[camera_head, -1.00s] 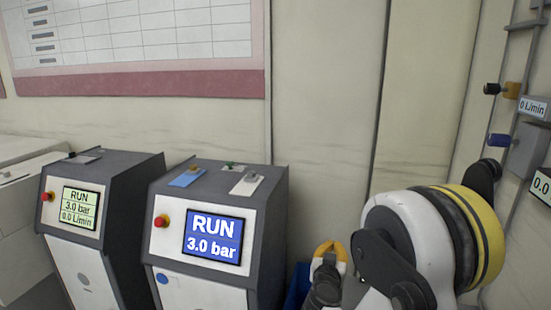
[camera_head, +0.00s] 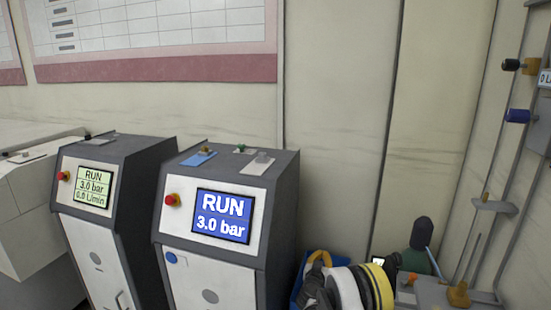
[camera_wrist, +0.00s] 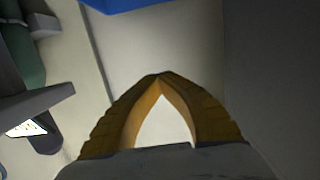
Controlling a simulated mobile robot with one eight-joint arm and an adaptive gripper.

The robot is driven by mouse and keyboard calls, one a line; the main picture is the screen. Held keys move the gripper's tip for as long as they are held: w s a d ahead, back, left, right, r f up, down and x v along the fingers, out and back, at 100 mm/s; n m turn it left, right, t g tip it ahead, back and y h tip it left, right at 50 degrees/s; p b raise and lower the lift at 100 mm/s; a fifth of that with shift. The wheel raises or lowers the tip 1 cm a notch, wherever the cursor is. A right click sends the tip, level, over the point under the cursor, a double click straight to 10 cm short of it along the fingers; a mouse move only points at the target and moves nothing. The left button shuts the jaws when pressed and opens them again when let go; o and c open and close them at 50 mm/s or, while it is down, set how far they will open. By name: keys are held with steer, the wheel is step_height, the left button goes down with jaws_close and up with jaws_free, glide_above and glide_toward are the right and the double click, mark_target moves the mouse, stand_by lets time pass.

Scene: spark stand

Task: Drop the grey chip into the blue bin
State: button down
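The blue bin (camera_head: 297,280) shows in part in the head view, low at the wall right of the right cabinet. My arm covers much of it. A blue edge, likely the bin, shows at the top of the wrist view (camera_wrist: 125,4). My gripper (camera_wrist: 159,77) has its two orange fingers curved together, with the tips meeting and nothing visible between them. In the head view its orange finger (camera_head: 319,258) is in front of the bin. I cannot make out the grey chip for certain in either view.
Two dark cabinets with screens, the left (camera_head: 92,187) and the right (camera_head: 222,215), stand left of the bin. A blue plate (camera_head: 199,158) and a pale plate (camera_head: 258,164) lie on the right one. Rods and fittings (camera_head: 458,293) stand at the right.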

step_height(320, 180, down, 5)
steer(key=shift+b, duration=0.9)
steer(key=c, duration=1.8)
jaws_free()
steer(key=shift+o, duration=0.2)
